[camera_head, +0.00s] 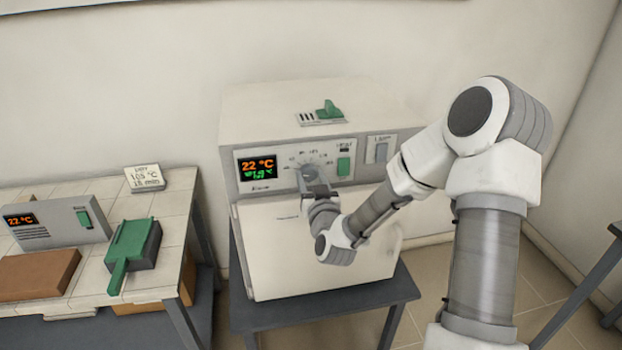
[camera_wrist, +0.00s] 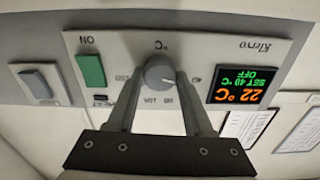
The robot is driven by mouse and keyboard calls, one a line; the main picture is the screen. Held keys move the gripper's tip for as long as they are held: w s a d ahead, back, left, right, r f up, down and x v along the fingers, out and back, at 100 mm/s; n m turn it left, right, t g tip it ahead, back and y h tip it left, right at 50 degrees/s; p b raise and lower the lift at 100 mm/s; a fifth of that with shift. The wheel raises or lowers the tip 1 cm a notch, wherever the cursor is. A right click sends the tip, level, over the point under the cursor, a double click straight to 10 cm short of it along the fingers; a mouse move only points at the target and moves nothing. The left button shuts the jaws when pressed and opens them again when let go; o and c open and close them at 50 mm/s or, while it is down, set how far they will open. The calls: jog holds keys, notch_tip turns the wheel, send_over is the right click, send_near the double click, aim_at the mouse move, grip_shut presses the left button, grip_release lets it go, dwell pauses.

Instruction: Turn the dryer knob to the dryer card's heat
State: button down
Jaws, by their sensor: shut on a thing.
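The dryer knob (camera_wrist: 158,70) is a round grey dial on the dryer's panel, marked °C. My gripper (camera_wrist: 161,82) is shut on it, one finger on each side; the wrist view is upside down. The dryer display (camera_wrist: 239,85) reads 22 °C in orange, with SET 40 °C and OFF in green. The dryer (camera_head: 310,240) is a cream box with its door shut. The dryer card (camera_head: 146,178) lies on the tiled bench and reads DRY, 105 °C, 15 min.
A green switch (camera_wrist: 90,70) marked ON and a grey switch (camera_wrist: 37,83) sit beside the knob. A green handle piece (camera_head: 327,110) is on the dryer's top. The left bench holds a grey control box (camera_head: 50,226), a green-topped block (camera_head: 133,242) and a brown brick (camera_head: 35,274).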

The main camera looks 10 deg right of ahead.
jog(key=shift+m+b, duration=0.3)
jog(key=shift+b, duration=0.1)
jog(key=m+b, duration=0.3)
jog(key=shift+f+m, duration=0.15)
jog(key=shift+m, duration=0.25)
jog(key=m+b, duration=0.2)
jog(key=m, duration=0.2)
jog(key=shift+m+b, duration=0.3)
jog(key=shift+b, duration=0.1)
jog(key=m+b, duration=0.1)
jog(key=m, duration=0.3)
jog(key=shift+b, duration=0.4)
jog(key=m+b, duration=0.1)
jog(key=m, duration=0.3)
jog(key=shift+r+m, duration=0.2)
jog(key=shift+m, duration=0.3)
jog(key=shift+c, duration=1.5)
grip_release()
jog(key=shift+f, duration=0.1)
